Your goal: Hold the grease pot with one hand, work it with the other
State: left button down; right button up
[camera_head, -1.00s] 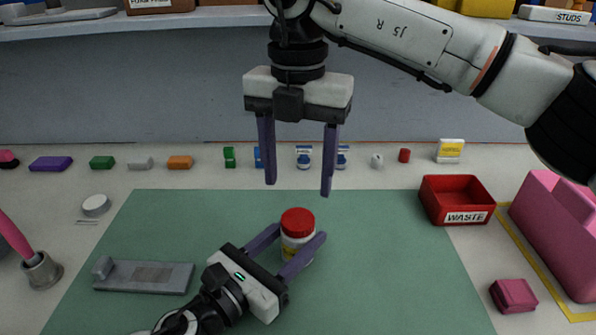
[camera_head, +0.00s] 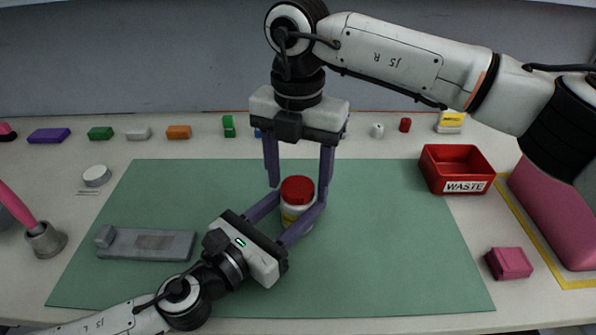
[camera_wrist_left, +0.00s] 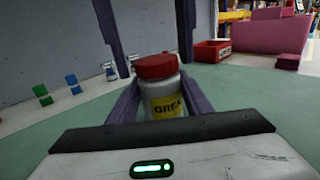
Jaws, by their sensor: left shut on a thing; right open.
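The grease pot (camera_head: 296,198) stands upright on the green mat (camera_head: 390,240), a white jar with a red lid and a yellow label. It also shows in the left wrist view (camera_wrist_left: 162,90). My left gripper (camera_head: 292,222) is shut on the pot's body from the front left. My right gripper (camera_head: 299,180) points down from above, open, its fingers one on each side of the red lid in the head view. In the left wrist view its fingers (camera_wrist_left: 148,30) stand apart above and behind the lid. I cannot tell whether they touch it.
A red waste bin (camera_head: 456,168) and a pink box (camera_head: 560,220) stand at the right, with a small pink block (camera_head: 508,263) in front. A grey fixture (camera_head: 146,244) lies at the mat's left. Small coloured items line the back. The mat's right half is clear.

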jog(key=c, duration=1.1)
jog(key=n, duration=1.2)
jog(key=shift+n, duration=0.3)
jog(key=n, duration=0.8)
jog(key=shift+r, duration=0.1)
jog(key=n, duration=0.4)
jog(key=shift+n, duration=0.3)
jog(key=n, duration=0.3)
jog(key=shift+n, duration=0.4)
jog(key=shift+r, duration=0.15)
